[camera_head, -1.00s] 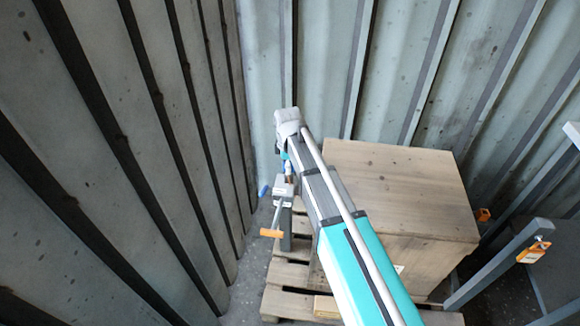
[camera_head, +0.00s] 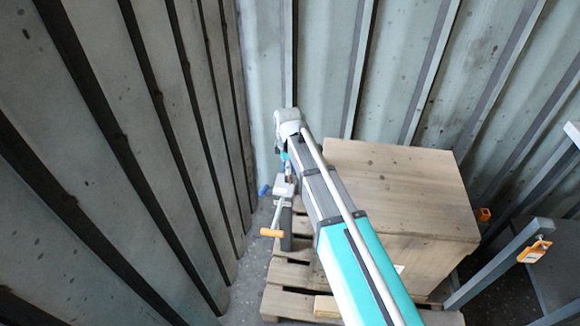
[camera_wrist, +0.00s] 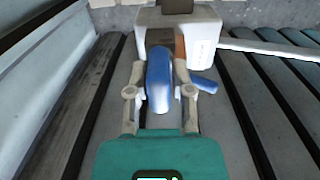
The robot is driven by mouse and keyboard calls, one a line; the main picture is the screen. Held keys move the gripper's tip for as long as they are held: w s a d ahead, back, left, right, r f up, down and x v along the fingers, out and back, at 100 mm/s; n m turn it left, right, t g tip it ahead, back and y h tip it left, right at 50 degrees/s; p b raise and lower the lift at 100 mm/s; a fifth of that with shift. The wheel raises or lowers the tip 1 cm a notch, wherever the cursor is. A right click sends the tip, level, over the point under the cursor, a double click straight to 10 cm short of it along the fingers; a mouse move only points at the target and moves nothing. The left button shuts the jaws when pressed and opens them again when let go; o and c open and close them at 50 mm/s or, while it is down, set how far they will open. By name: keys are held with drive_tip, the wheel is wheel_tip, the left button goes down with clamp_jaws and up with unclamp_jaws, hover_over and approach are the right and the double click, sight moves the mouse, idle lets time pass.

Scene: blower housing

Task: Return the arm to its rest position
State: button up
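My arm, teal and grey, reaches from the lower right to the back corner in the head view. My gripper (camera_wrist: 160,72) points down at a grey post-mounted fixture (camera_head: 285,212) with an orange-ended lever (camera_head: 271,233). In the wrist view, its two fingers stand apart on either side of a blue rounded handle (camera_wrist: 159,80), with small gaps visible, so it looks open. The handle's depth relative to the fingertips is unclear. The fixture's white body (camera_wrist: 180,38) lies just beyond the fingers. In the head view, the fingers are too small to judge.
A wooden crate (camera_head: 395,185) stands on a pallet (camera_head: 285,302) right of the fixture, under my arm. Corrugated walls (camera_head: 100,150) close in at left and behind. A grey frame with an orange tag (camera_head: 534,251) stands at right.

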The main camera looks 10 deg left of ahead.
drive_tip(key=o, duration=0.4)
drive_tip(key=shift+r, duration=0.1)
